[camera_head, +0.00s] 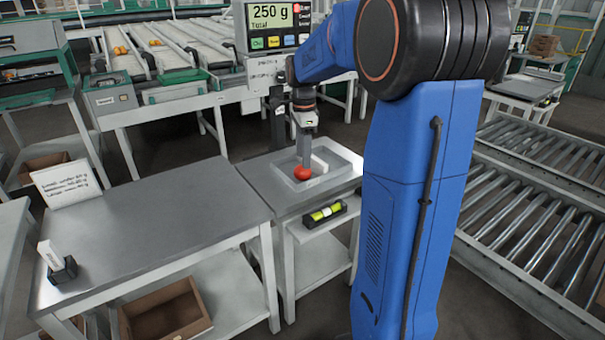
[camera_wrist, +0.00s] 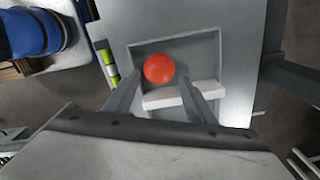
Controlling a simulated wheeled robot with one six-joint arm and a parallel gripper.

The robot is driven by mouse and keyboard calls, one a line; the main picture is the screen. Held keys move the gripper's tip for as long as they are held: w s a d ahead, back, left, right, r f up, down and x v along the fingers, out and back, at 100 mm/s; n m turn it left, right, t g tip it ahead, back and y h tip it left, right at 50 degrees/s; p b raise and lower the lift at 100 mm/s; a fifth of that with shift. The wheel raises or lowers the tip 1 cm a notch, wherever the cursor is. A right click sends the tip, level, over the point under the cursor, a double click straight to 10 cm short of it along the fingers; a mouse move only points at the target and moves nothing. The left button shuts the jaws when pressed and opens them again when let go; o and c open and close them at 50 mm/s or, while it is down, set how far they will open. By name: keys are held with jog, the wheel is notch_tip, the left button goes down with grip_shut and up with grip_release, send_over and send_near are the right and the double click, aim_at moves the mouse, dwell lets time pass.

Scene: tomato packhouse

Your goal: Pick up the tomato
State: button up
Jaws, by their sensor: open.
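A round red tomato (camera_head: 302,172) rests in the shallow grey tray (camera_head: 350,170) on the small table in the middle of the head view. In the wrist view the tomato (camera_wrist: 159,69) lies in the tray near its back wall, just past the fingertips. My gripper (camera_head: 305,158) points down over the tray, its fingers close above the tomato. In the wrist view my gripper (camera_wrist: 158,84) is open, with one finger to each side, and nothing is held. A white block (camera_wrist: 181,95) lies between the fingers, beside the tomato.
A scale display (camera_head: 272,22) reading 250 g stands behind the tray. Roller conveyors (camera_head: 540,190) run on the right.

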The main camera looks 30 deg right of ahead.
aim_at(303, 173)
jog(key=shift+a+f, duration=0.2)
jog(key=shift+f, duration=1.1)
jog(key=shift+a+f, duration=0.15)
jog(key=shift+f, duration=1.1)
jog(key=c, duration=0.4)
